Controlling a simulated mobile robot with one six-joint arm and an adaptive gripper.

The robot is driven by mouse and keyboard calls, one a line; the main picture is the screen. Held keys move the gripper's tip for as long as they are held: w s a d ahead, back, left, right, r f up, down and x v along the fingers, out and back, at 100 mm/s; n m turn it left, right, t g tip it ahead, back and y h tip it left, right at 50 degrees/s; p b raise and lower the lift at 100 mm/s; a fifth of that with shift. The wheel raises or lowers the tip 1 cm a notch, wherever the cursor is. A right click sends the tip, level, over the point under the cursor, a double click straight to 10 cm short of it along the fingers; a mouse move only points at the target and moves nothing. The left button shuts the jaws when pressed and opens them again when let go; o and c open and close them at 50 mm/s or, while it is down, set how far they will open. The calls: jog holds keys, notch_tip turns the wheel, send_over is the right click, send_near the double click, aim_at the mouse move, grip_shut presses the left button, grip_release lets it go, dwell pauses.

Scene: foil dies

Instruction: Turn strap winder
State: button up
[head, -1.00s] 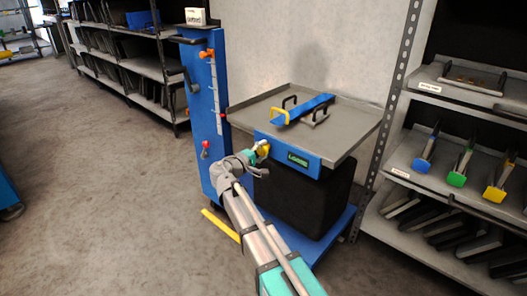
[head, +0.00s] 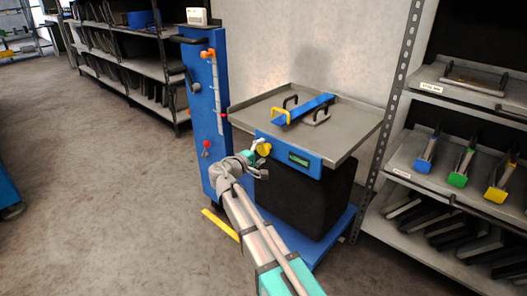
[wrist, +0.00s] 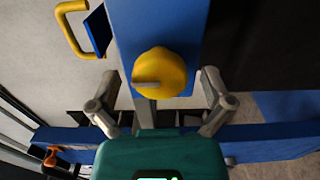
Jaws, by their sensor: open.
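A round yellow knob (head: 264,149), which I take to be the strap winder, sits on the blue front panel (head: 292,154) below the grey tray top. In the wrist view the knob (wrist: 165,68) is close ahead, with a short grey bar across its left side. My gripper (head: 257,147) is at the knob. In the wrist view my gripper (wrist: 160,88) is open, one finger on each side of the knob, with visible gaps. A small greenish display (head: 299,159) is on the panel; its text is too small to read.
The grey tray top (head: 345,135) carries a blue bar (head: 306,107) and handles. A blue column (head: 202,128) with a red knob (head: 206,145) stands left. A shelf (head: 395,192) with coloured-handled tools is at right. The floor (head: 100,190) at left is clear.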

jog(key=v, duration=1.1)
jog(key=shift+s+a, duration=0.2)
jog(key=shift+d, duration=0.1)
jog(key=s+d+f+m+g+y+p, duration=0.2)
jog(key=s+d+f+g, duration=0.15)
jog(key=d, duration=0.55)
jog(key=s+d+f+m+g+y+p, duration=0.1)
jog(key=s+d+f+m+g, duration=0.2)
jog(key=d, duration=0.6)
jog(key=s+d+f+m+g+y+p, duration=0.2)
jog(key=d+f+g, duration=0.25)
jog(key=d, duration=0.35)
jog(key=s+d+m+g+y+p, duration=0.2)
jog(key=s+d+m+g+y, duration=0.15)
jog(key=s+d+y, duration=0.35)
notch_tip(320, 180, up, 37)
jog(key=a+h+p, duration=0.1)
jog(key=a+p, duration=0.1)
jog(key=p, duration=3.6)
jog(key=shift+s+a, duration=0.35)
